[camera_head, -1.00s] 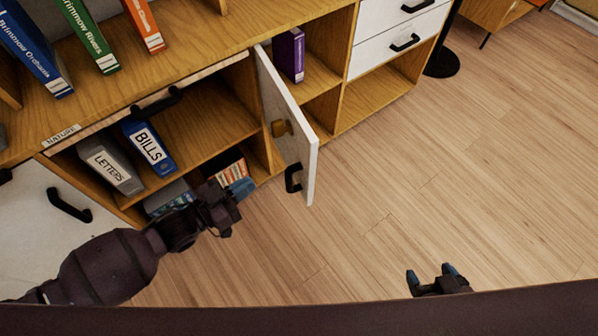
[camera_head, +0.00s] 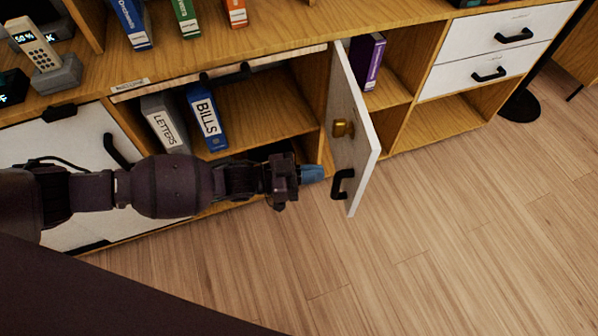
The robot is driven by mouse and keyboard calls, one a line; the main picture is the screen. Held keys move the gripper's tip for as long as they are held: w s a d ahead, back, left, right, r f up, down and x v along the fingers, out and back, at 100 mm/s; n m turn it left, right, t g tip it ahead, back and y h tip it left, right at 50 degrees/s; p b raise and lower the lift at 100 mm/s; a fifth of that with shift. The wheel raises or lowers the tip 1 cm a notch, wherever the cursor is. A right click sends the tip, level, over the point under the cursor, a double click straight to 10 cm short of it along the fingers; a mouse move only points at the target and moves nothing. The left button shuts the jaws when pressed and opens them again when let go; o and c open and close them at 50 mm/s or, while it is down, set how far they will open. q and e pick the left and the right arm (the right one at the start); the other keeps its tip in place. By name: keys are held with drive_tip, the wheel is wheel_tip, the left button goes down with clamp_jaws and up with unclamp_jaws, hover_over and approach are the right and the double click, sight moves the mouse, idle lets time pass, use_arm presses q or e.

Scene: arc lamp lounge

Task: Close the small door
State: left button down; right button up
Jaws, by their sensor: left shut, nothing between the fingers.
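The small white door (camera_head: 356,150) stands open, swung outward from the cabinet, in the head view. The open compartment (camera_head: 265,110) behind the gripper holds a grey LETTERS binder (camera_head: 166,124) and a blue BILLS binder (camera_head: 207,117). My right gripper is out of view.
A purple book (camera_head: 366,62) stands in the open shelf right of the door. White drawers (camera_head: 490,68) are further right, near a black lamp base (camera_head: 520,105). A closed white door (camera_head: 70,150) is at left. The wooden floor (camera_head: 440,240) in front is clear.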

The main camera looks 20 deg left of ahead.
sight(360, 168)
use_arm(q)
drive_tip(key=b+x, duration=0.1)
drive_tip(key=x, duration=0.5)
drive_tip(key=shift+d+f, duration=0.1)
drive_tip(key=shift+d, duration=0.15)
drive_tip(key=shift+w+d, duration=0.3)
drive_tip(key=shift+d, duration=0.25)
drive_tip(key=shift+w+d, duration=0.1)
drive_tip(key=shift+d, duration=0.05)
